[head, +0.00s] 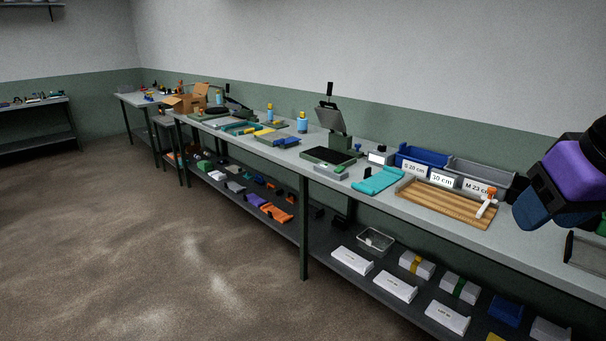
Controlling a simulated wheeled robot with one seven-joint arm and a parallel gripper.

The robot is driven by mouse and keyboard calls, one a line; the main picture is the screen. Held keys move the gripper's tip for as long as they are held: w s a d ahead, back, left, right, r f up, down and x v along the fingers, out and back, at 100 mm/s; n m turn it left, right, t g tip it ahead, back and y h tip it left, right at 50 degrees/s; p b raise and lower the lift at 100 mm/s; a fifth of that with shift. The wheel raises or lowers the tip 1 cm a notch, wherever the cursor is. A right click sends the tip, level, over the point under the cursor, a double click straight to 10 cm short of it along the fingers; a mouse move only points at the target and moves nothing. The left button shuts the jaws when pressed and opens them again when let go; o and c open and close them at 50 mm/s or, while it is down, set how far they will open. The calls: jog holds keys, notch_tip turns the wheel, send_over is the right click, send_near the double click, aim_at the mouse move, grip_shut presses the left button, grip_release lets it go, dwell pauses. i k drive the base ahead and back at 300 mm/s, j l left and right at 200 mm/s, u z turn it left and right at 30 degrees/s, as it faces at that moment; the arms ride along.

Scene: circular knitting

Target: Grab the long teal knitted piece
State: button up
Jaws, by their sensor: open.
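A teal knitted piece (378,180) lies flat on the bench, left of the wooden ribbed board. Its nearer end reaches close to the bench's front edge. Another teal item (240,128) lies much farther left on the bench and is too small to make out well. My gripper (535,192) is at the right side of the head view, at the end of my purple and black arm, above the bench. It is open and well to the right of the near teal piece, not touching it. Its fingertips are hard to make out.
The wooden board (445,203) with an orange-and-white tool (487,203) lies right of the teal piece. Blue (424,158) and grey (480,171) labelled bins stand behind it. A press-like device (332,130) stands to the left. The lower shelf holds several boxes. The floor in front is clear.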

aim_at(380, 181)
jog(key=i+j+u, duration=0.15)
jog(key=i+u, duration=0.25)
jog(key=i, duration=0.2)
jog(key=i+u, duration=0.4)
jog(key=i, duration=0.2)
jog(key=i+z, duration=0.35)
jog(key=i+j+z, duration=0.1)
jog(key=i+z, duration=0.4)
jog(key=z, duration=0.2)
jog(key=i+j+z, duration=0.1)
jog(key=i+z, duration=0.15)
jog(key=z, duration=0.2)
jog(key=i+j+z, duration=0.15)
jog(key=z, duration=0.25)
jog(key=i+j+z, duration=0.2)
jog(key=z, duration=0.25)
